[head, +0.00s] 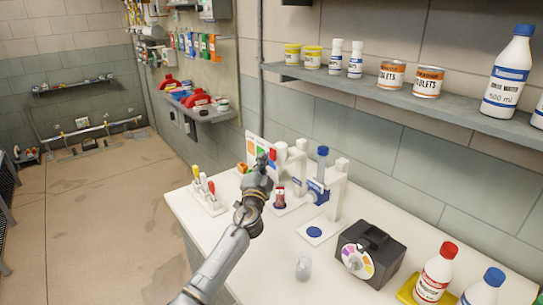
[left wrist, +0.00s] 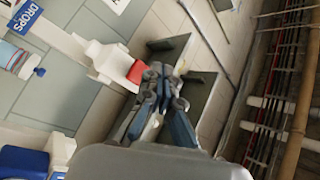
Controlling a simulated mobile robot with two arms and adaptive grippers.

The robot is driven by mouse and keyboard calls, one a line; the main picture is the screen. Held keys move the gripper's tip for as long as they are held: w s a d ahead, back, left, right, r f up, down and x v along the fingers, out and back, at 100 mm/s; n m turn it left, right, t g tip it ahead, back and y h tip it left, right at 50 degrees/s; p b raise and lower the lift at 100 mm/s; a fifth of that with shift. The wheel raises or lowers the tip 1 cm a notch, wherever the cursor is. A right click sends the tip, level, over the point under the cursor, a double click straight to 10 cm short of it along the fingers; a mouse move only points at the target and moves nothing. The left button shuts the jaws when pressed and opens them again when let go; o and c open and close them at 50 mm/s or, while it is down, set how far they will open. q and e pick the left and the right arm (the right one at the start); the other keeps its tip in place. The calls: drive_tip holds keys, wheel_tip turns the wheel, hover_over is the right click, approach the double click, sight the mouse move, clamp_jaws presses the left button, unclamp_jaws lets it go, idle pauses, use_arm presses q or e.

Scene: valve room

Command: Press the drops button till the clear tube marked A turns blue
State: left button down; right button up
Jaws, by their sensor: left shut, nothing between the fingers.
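The red button (left wrist: 137,71) sits on the end of a white dispenser head (left wrist: 108,55) in the left wrist view, near a blue DROPS sign (left wrist: 22,16). In the head view the dispenser head (head: 281,152) stands at the back of the white bench. My left gripper (head: 263,165) is shut and empty, just in front of the dispenser. In the left wrist view its fingertips (left wrist: 166,72) are right beside the button; I cannot tell if they touch. A small tube with dark red in it (head: 280,195) stands below the dispenser. I cannot read an A on any tube.
A second white stand (head: 338,190) holds a blue-capped bottle (head: 322,160). A rack with droppers (head: 207,198) stands left on the bench. A clear glass (head: 303,268), a black box with a colour dial (head: 368,253) and bottles (head: 435,270) stand at the front right.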

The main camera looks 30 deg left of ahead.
idle(0.4)
idle(0.5)
use_arm(q)
drive_tip(key=shift+w+d+b, duration=0.2)
drive_tip(key=shift+w+b, duration=0.15)
drive_tip(key=shift+w, duration=0.05)
drive_tip(key=shift+w+d+b, duration=0.15)
drive_tip(key=shift+w+b, duration=0.3)
idle(0.7)
drive_tip(key=shift+s, duration=0.15)
drive_tip(key=shift+s+a+p, duration=0.3)
drive_tip(key=shift+s, duration=0.45)
